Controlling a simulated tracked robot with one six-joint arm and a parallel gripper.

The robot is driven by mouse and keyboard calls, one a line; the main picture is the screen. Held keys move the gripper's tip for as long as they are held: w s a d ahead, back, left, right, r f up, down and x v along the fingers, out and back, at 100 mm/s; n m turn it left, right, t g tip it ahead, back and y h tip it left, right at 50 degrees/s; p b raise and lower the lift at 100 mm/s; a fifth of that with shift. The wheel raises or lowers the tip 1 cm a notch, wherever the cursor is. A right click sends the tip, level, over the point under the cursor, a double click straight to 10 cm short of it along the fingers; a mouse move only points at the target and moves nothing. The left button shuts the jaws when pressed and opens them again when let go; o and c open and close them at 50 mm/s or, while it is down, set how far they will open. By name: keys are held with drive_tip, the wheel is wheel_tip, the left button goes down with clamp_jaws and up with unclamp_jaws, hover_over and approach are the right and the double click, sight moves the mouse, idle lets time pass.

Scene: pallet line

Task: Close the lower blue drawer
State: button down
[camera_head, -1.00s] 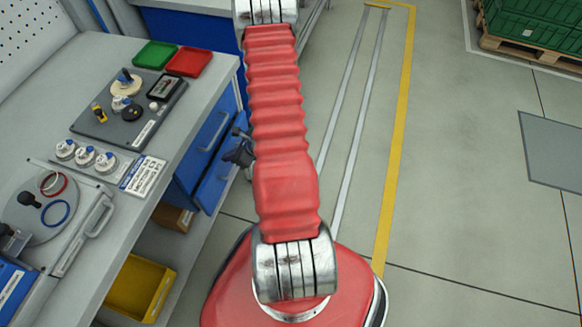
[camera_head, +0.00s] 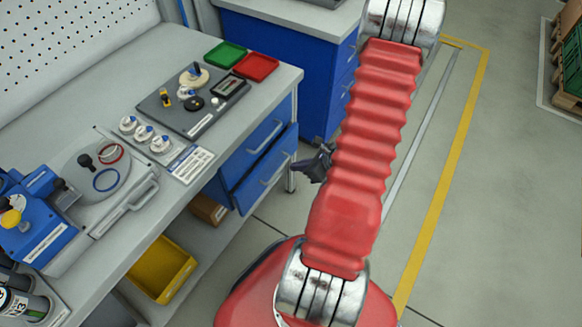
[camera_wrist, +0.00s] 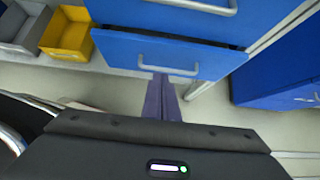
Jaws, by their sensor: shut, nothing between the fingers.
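The lower blue drawer (camera_head: 258,178) is under the bench, below the upper blue drawer (camera_head: 250,132). Its front stands out slightly past the upper one, so it is partly open. In the wrist view the lower drawer (camera_wrist: 125,52) shows a dark gap along its top edge and a pale bar handle (camera_wrist: 180,72). My gripper (camera_head: 318,163) is just right of the drawer front in the head view. In the wrist view its purple fingers (camera_wrist: 161,90) are shut and empty, pointing at the handle's left part. I cannot tell whether they touch it.
A grey bench (camera_head: 225,150) holds a dark parts board (camera_head: 172,112), green tray (camera_head: 225,54) and red tray (camera_head: 256,66). A yellow bin (camera_head: 160,285) sits on the shelf below. Another blue cabinet (camera_head: 290,70) stands beyond.

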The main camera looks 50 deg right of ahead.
drive_tip(key=shift+s+r, duration=0.45)
drive_tip(key=c, duration=2.5)
unclamp_jaws()
drive_tip(key=shift+o, duration=0.9)
drive_tip(key=shift+s+d, duration=0.1)
drive_tip(key=shift+d, duration=0.05)
drive_tip(key=o, duration=0.5)
drive_tip(key=s+f+m, duration=0.1)
drive_tip(key=f, duration=0.1)
drive_tip(key=s+f, duration=0.2)
drive_tip(key=f, duration=0.1)
drive_tip(key=s+f+m, duration=0.1)
drive_tip(key=f, duration=0.2)
drive_tip(key=shift+s+d+f+m, duration=0.15)
drive_tip(key=shift+s+m, duration=0.05)
drive_tip(key=shift+m, duration=0.1)
drive_tip(key=shift+c, duration=0.2)
drive_tip(key=shift+w+d+f+m+t+y, duration=0.15)
drive_tip(key=shift+d+f+m+t, duration=0.65)
drive_tip(key=shift+m, duration=1.75)
drive_tip(key=shift+w+f+m+t+y, duration=0.1)
drive_tip(key=shift+f+m+t+y, duration=0.2)
drive_tip(key=shift+m+t, duration=1.7)
drive_tip(key=shift+w+d+f+m+t+y, duration=0.15)
drive_tip(key=shift+d+f+m+t, duration=0.35)
drive_tip(key=shift+m, duration=2.65)
